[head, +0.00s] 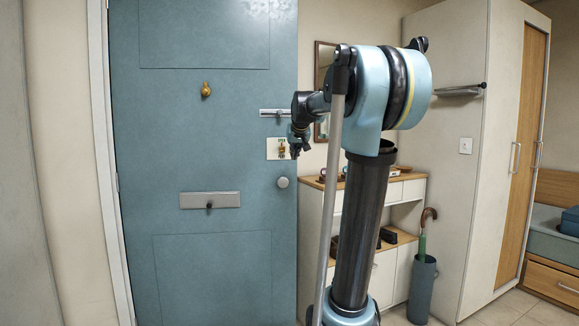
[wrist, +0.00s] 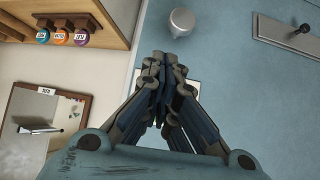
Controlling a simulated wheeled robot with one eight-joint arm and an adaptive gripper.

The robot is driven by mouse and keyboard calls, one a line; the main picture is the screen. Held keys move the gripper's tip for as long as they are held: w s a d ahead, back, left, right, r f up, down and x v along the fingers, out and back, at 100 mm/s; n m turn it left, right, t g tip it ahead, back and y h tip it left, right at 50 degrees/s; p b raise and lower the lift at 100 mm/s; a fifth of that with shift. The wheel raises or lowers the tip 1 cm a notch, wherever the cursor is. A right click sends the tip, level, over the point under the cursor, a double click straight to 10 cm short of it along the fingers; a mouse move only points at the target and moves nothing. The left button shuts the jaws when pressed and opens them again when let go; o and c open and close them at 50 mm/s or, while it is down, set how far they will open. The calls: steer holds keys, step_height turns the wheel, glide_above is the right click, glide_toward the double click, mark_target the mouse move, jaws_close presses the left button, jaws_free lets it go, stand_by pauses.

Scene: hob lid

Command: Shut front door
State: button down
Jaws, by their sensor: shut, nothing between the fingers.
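The blue front door (head: 215,140) fills the left of the head view, with white frame along its left side. Its right edge stands in front of the wall and shelf unit; the doorway opening is not visible. A round grey knob (head: 283,182), a pale lock plate (head: 272,149) and a grey letter plate (head: 195,200) are on its face. My gripper (head: 296,150) is by the door's right edge, beside the lock plate and above the knob. In the wrist view my gripper (wrist: 172,58) is shut and empty, its tips just short of the knob (wrist: 182,22) in the picture. Contact with the door cannot be told.
A shelf unit (head: 410,190) with small items stands right of the door, below a mirror (head: 323,75). An umbrella stand (head: 422,290) is on the floor by it. A tall wardrobe (head: 505,150) and a bench (head: 555,265) are at the right.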

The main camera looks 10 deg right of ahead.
glide_toward(289, 169)
step_height(289, 169, down, 3)
steer(key=shift+w+a+f, duration=0.1)
steer(key=shift+w+f, duration=0.05)
steer(key=shift+w, duration=1.55)
